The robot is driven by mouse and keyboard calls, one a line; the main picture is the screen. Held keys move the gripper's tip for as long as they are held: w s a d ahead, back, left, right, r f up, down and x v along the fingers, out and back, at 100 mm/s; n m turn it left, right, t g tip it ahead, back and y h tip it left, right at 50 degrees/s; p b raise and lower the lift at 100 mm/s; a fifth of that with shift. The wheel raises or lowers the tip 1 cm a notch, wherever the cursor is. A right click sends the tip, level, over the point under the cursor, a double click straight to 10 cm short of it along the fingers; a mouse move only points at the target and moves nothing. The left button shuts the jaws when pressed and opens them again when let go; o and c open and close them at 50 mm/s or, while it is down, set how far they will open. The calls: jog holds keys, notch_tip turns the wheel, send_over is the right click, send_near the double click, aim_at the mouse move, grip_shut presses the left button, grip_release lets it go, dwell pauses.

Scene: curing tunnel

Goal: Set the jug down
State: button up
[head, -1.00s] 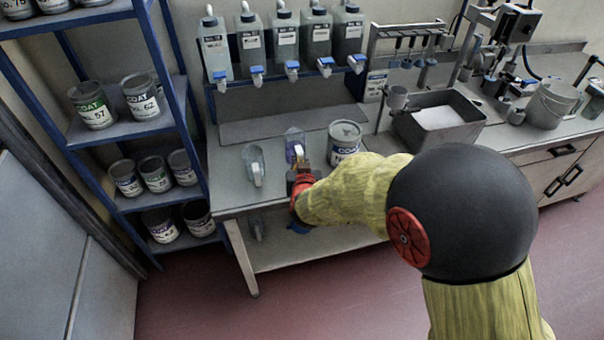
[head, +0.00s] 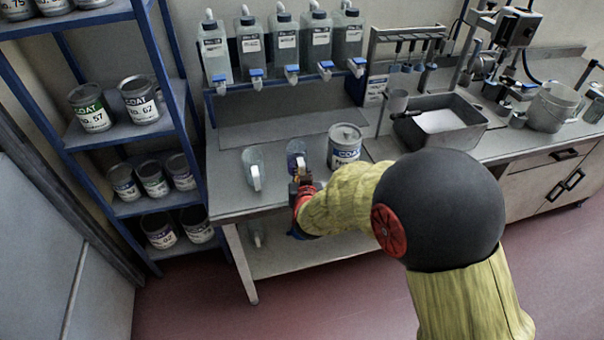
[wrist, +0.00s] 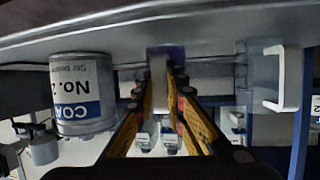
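The jug (head: 297,150) is a clear vessel with purple-blue contents, upright at the bench front between an empty-looking clear jug and a paint can. In the wrist view, which looks upside down, its pale upright handle (wrist: 158,82) stands between the fingertips of my gripper (wrist: 162,88). The fingers appear closed on the handle from both sides. In the head view my gripper (head: 303,184) reaches the jug from the front, and my arm hides part of it. The jug's base is on or very close to the worktop (head: 232,196); contact is hidden.
A second clear jug (head: 253,165) stands left of the held one. A COAT can (head: 345,146) stands close on the right. Several tapped bottles (head: 284,45) hang behind, above the bench. A grey tray (head: 465,132) lies farther right. A blue shelf rack (head: 125,133) stands left.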

jog(key=shift+o, duration=1.4)
jog(key=shift+r, duration=0.1)
jog(key=shift+r, duration=0.15)
jog(key=p+v, duration=0.3)
jog(key=v, duration=0.9)
jog(key=shift+p, duration=0.35)
jog(key=s+d+r+g+y, duration=0.25)
jog(key=s+d+r, duration=0.25)
jog(key=r, duration=0.5)
jog(key=s+d+r+g+h, duration=0.2)
jog(key=s+d, duration=0.5)
jog(key=s, duration=0.3)
jog(key=s+d+r+m+g+h, duration=0.1)
jog(key=s+d+r+g+h, duration=0.1)
jog(key=s+d, duration=0.5)
jog(key=s+r+g, duration=0.1)
jog(key=s, duration=0.3)
jog(key=shift+d, duration=0.15)
